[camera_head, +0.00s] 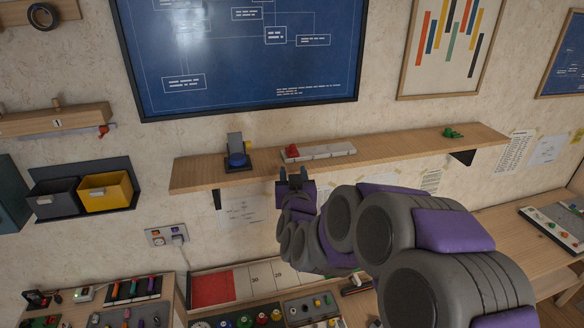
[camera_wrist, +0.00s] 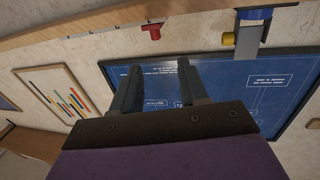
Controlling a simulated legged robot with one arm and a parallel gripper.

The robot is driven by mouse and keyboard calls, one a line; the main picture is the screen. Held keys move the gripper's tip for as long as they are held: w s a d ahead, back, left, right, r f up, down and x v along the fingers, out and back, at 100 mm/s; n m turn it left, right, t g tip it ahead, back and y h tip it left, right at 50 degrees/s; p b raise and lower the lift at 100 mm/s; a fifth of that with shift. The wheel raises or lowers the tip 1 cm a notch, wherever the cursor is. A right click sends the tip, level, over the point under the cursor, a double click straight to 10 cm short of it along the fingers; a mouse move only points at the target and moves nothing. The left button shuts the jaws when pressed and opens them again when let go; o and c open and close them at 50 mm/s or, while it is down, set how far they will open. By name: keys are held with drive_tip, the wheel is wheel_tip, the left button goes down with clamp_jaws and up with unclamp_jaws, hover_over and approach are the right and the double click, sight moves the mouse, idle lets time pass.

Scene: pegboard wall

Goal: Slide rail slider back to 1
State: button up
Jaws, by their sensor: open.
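The slider rail (camera_head: 328,150) is a pale bar lying on the wooden wall shelf. Its red slider (camera_head: 292,151) is at the rail's left end in the head view. The red slider also shows at the top of the wrist view (camera_wrist: 152,31), beyond the fingertips. My gripper (camera_head: 294,174) is just below and in front of the shelf's front edge, nearly in line with the red slider. In the wrist view, my gripper (camera_wrist: 157,72) has its two fingers apart with nothing between them. The fingers are apart from the slider. Any rail markings are too small to read.
The shelf (camera_head: 400,145) also holds a grey and blue device (camera_head: 237,153) with a yellow part on the left and a small green object (camera_head: 452,133) on the right. A blue board (camera_head: 240,50) hangs above. A cluttered bench (camera_head: 160,300) lies below.

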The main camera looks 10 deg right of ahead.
drive_tip(key=shift+s+a+f, duration=0.1)
drive_tip(key=shift+s+a, duration=0.05)
drive_tip(key=shift+s, duration=0.75)
drive_tip(key=s+a+f+n+g+y+b, duration=0.25)
drive_tip(key=s+f+g, duration=0.25)
drive_tip(key=s+f, duration=0.25)
drive_tip(key=s+a+f+n+g+y+b, duration=0.1)
drive_tip(key=s+a+f+g+y+b, duration=0.2)
drive_tip(key=s+f, duration=0.45)
drive_tip(key=s+d+f+m+g+h+b, duration=0.1)
drive_tip(key=s+g, duration=0.4)
drive_tip(key=s, duration=1)
drive_tip(key=s+d+f+g+h+b, duration=0.1)
drive_tip(key=s+d+f+g+b, duration=0.2)
drive_tip(key=s, duration=1.2)
drive_tip(key=g+b, duration=0.1)
drive_tip(key=g, duration=0.2)
drive_tip(key=shift+s+f+m+g+h, duration=0.15)
drive_tip(key=shift+f+m+g+h, duration=0.15)
drive_tip(key=shift+m+h, duration=0.05)
